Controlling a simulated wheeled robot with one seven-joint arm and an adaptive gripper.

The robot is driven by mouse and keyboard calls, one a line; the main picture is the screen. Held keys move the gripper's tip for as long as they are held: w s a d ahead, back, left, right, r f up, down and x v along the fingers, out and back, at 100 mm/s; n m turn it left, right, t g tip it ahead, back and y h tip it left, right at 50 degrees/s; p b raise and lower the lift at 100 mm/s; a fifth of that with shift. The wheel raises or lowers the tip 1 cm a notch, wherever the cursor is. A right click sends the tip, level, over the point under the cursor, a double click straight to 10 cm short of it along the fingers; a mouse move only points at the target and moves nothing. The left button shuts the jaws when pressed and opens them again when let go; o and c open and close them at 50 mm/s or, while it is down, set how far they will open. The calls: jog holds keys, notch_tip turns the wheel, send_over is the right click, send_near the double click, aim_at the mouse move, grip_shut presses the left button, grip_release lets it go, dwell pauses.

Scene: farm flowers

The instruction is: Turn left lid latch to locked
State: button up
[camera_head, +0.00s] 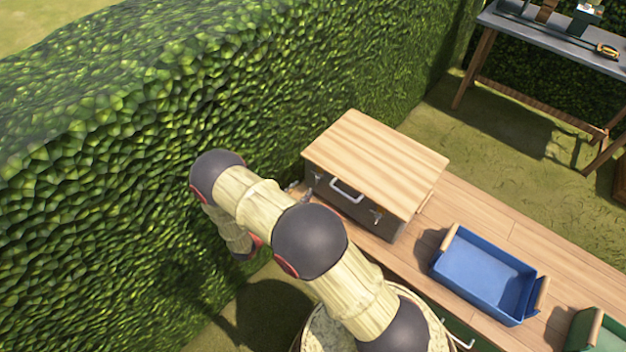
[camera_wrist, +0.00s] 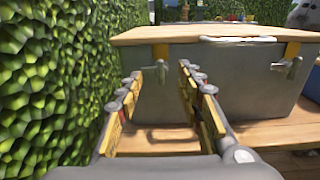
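A grey box with a wooden lid (camera_head: 378,155) stands against the hedge, and its front face (camera_wrist: 235,88) fills much of the wrist view. The left lid latch (camera_head: 315,177) is a small grey lever below a yellow strip; in the wrist view the lever (camera_wrist: 161,71) hangs roughly straight down. In the head view my arm mostly hides my gripper.
A pale handle (camera_head: 347,190) sits between the latches. The box rests on a wooden bench (camera_head: 480,215) with a blue crate (camera_head: 485,275) and a green crate (camera_head: 598,330) to the right. The hedge (camera_wrist: 45,90) is close on my gripper's left.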

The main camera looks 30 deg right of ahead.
aim_at(315, 177)
jog(key=b+x, duration=0.1)
jog(key=x, duration=0.6)
jog(key=shift+d, duration=0.1)
jog(key=shift+c, duration=0.4)
grip_shut()
